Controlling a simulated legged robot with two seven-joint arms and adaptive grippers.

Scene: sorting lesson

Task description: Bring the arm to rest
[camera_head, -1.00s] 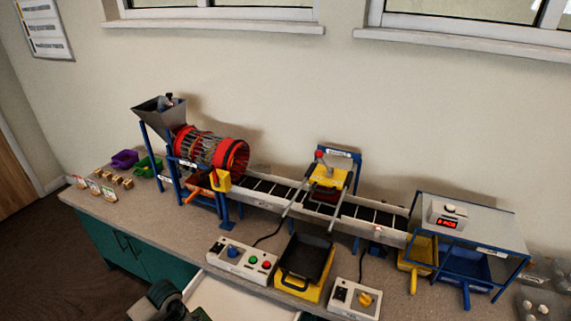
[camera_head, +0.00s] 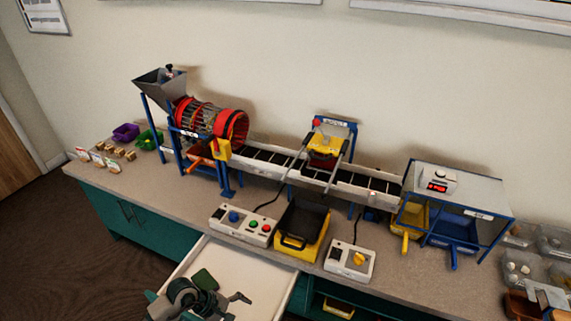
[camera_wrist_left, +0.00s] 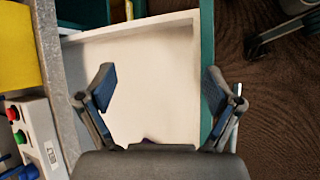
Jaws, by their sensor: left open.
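My left gripper (camera_head: 222,291) is in the head view at the bottom, over the open white drawer (camera_head: 222,258) below the worktop. In the left wrist view its two fingers (camera_wrist_left: 158,80) are spread wide with nothing between them. The drawer (camera_wrist_left: 150,50) shows behind them with a mostly bare floor. A small purple patch (camera_wrist_left: 148,140) peeks out above the gripper's body, too hidden to identify. My right gripper is not in view.
The worktop (camera_head: 180,205) carries a hopper with a red drum (camera_head: 232,127), a conveyor (camera_head: 265,165), a button box (camera_head: 242,225), a black tray on a yellow base (camera_head: 301,228), a knob box (camera_head: 350,260) and a blue-framed sorting station (camera_head: 468,190). Floor is free at left.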

